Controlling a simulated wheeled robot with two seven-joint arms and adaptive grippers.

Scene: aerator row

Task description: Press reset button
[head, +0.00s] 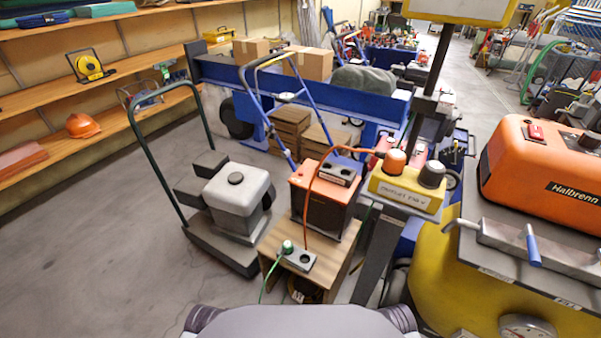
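No button with a readable reset label shows. A yellow box (405,192) on a post right of centre carries an orange domed cap (394,162) and a dark domed cap (432,174); the print on its front is too small to read surely. An orange cable runs from it to the left. A small red part (535,132) sits on top of the orange machine marked Halbrenn (550,180) at the right. Neither of my grippers is in view, and nothing touches these parts.
An orange-topped dark box (323,200) and a grey socket strip (299,260) with a green plug stand on a wooden stand (335,272). A trolley (222,245) with a grey unit is left of it. A yellow tank (450,280) fills the lower right. Floor at left is clear.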

